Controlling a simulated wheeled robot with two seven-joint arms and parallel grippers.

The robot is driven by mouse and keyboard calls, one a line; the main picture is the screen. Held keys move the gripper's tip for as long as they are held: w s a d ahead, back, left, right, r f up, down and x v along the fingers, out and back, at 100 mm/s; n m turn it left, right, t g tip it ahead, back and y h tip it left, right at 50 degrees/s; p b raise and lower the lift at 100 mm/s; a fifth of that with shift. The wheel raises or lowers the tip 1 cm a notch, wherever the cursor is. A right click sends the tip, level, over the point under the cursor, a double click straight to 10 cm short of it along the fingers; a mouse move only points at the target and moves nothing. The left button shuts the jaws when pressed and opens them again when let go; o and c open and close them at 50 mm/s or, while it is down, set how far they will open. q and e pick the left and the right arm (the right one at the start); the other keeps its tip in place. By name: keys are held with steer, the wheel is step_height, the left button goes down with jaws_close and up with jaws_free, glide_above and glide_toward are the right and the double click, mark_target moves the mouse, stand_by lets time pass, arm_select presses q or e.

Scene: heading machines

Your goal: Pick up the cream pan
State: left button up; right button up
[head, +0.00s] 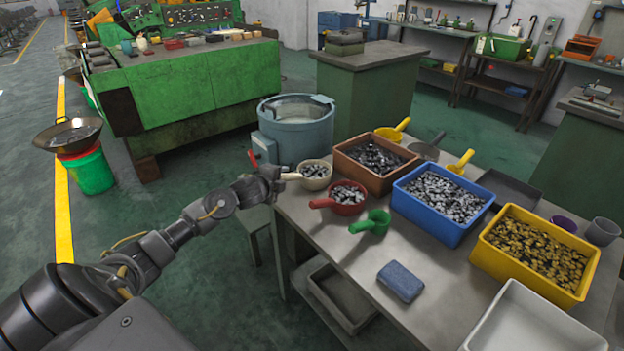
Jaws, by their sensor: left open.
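The cream pan (316,181) is a small round pan filled with metal pieces, on the left end of the grey worktable. Its short handle points left, toward my left gripper. My left gripper (276,177) is at the tip of that handle, just past the table's left edge, with its jaws open. The jaws look very close to the handle or around its end; I cannot tell whether they touch it. The pan stands upright on the table. My right gripper is out of view.
Close to the pan are a red pan (347,199), a green scoop (373,222), a brown bin (348,161) and a blue-grey drum machine (296,139). A blue bin (429,218), a yellow bin (498,260) and a blue block (400,282) are farther right.

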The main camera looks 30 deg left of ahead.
mark_target(286, 178)
arm_select(q)
steer(key=shift+x, duration=2.7)
steer(key=shift+d+f, duration=0.15)
steer(key=shift+d, duration=0.05)
steer(key=shift+c, duration=0.5)
jaws_close()
